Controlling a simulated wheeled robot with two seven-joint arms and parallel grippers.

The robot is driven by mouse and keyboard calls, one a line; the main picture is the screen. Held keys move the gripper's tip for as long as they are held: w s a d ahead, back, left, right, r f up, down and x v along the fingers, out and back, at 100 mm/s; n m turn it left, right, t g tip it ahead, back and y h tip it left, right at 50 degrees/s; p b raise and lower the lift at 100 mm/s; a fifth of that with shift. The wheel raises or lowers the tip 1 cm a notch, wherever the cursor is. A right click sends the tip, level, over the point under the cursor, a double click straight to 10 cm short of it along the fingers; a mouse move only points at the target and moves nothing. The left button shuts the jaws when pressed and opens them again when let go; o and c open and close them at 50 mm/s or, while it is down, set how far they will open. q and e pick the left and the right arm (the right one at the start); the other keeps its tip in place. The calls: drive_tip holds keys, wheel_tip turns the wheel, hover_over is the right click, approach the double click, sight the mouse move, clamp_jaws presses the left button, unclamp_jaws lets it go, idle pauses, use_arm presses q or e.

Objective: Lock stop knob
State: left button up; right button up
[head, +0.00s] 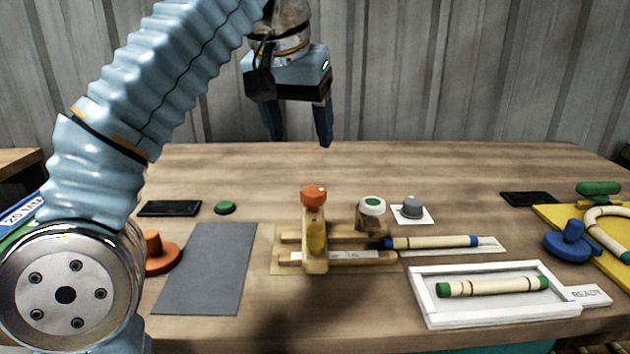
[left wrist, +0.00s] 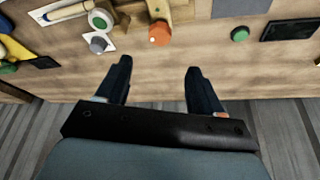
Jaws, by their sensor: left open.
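A wooden bending jig (head: 290,262) stands mid-table with an orange knob (head: 313,197) on its upright post. A round white knob with a green top (head: 372,208) stands at the jig's back right. I cannot tell which of these is the stop knob. My left gripper (head: 299,142) hangs open and empty above the table's back edge, apart from the jig. In the left wrist view, the orange knob (left wrist: 159,34) shows between and beyond the open fingers. The green-topped white knob (left wrist: 99,20) is to its left. My right gripper is not in view.
A grey knob (head: 411,207) sits on a white card right of the jig. A blue-ended rattan piece (head: 435,242) lies at the jig's right. A white tray (head: 430,308) holds a green-ended piece (head: 492,286). A grey mat (head: 208,270) and orange knob piece (head: 157,252) lie left.

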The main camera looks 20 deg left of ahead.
sight(313, 190)
use_arm(q)
drive_tip(key=x, duration=1.2)
drive_tip(key=c, duration=1.1)
drive_tip(key=shift+o, duration=0.2)
